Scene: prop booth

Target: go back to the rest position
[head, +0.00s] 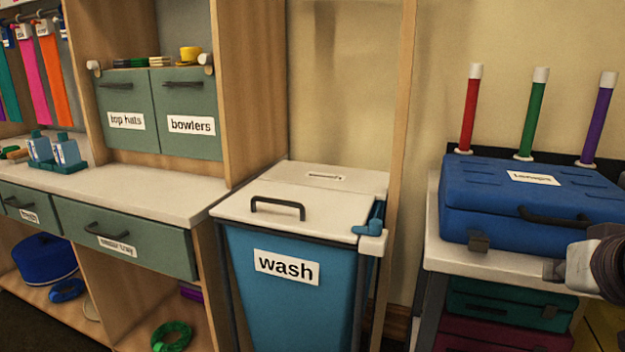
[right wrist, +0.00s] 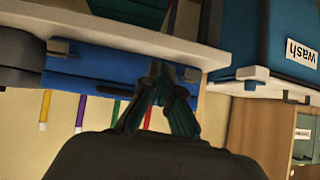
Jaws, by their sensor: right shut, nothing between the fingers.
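My right gripper (right wrist: 160,75) shows in the right wrist view with its dark fingers together and nothing held. Its fingers overlap the blue case (right wrist: 100,68) in that picture; I cannot tell whether they touch it. In the head view part of my right arm comes in at the right edge, in front of the right end of the blue case (head: 480,205). The fingertips are hard to make out there. My left gripper is in neither view.
The blue case lies closed on a pale-topped stand (head: 490,262). Red, green and purple sticks (head: 536,115) stand behind it. A blue wash bin (head: 300,305) with a white lid stands left of it. A counter with drawers (head: 130,240) fills the left.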

